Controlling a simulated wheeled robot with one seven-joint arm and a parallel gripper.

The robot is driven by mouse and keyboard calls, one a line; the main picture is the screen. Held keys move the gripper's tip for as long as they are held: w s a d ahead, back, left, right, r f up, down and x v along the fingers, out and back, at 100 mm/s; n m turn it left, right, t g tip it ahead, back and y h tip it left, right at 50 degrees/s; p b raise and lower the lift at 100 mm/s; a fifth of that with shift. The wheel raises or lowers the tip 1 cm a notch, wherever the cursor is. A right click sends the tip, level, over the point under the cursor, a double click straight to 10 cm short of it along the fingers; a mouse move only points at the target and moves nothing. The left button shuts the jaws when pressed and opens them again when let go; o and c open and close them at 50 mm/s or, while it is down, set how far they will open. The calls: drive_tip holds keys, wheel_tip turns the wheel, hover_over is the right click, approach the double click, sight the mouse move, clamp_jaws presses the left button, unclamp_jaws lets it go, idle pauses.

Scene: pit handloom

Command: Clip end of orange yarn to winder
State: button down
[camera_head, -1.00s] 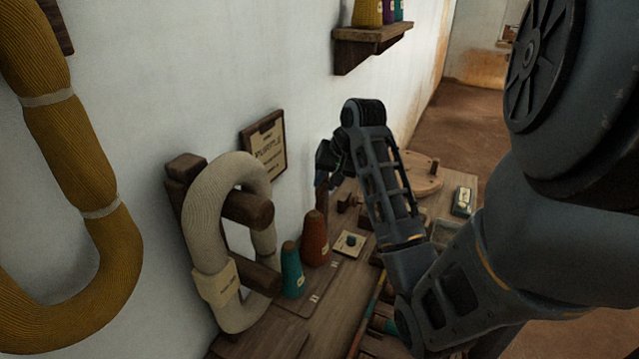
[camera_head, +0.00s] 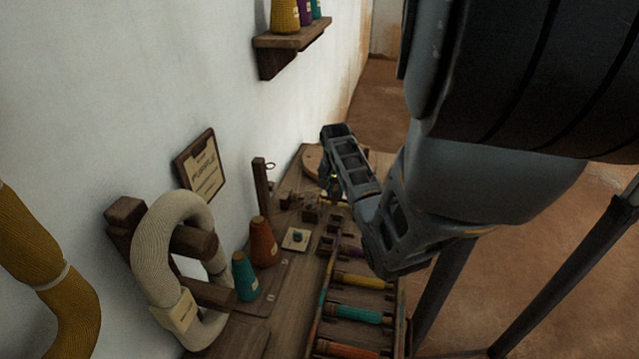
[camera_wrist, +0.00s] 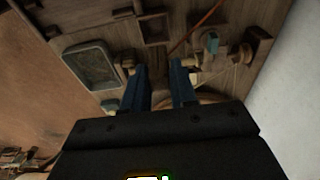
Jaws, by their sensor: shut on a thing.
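In the wrist view, my gripper (camera_wrist: 162,80) points at the worktop, its two blue-grey fingers a little apart. A thin orange yarn (camera_wrist: 197,27) runs from the top edge down to the fingertips, where its end appears held; the grip itself is dark. Right of the fingers is a wooden fitting with a teal block (camera_wrist: 212,42) and a round knob (camera_wrist: 257,45), which looks like part of the winder. In the head view, my gripper (camera_head: 329,185) is small, over the far end of the bench. The orange-brown yarn cone (camera_head: 263,244) stands near the wall.
A teal cone (camera_head: 245,278) stands beside the orange-brown one. A thin post with a ring (camera_head: 261,187) rises behind. A rack of coloured bobbins (camera_head: 356,312) lies nearer me. A cream skein (camera_head: 152,250) hangs at left. A grey tray (camera_wrist: 90,66) lies left of my fingers.

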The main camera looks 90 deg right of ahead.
sight(336, 205)
drive_tip(key=shift+s+f, duration=0.25)
drive_tip(key=shift+s, duration=0.05)
wheel_tip(336, 205, down, 5)
drive_tip(key=b, duration=0.4)
drive_tip(key=shift+f+b, duration=0.1)
drive_tip(key=shift+b, duration=0.2)
drive_tip(key=shift+f+b, duration=0.7)
drive_tip(key=shift+f, duration=0.9)
drive_tip(key=shift+c, duration=2.4)
unclamp_jaws()
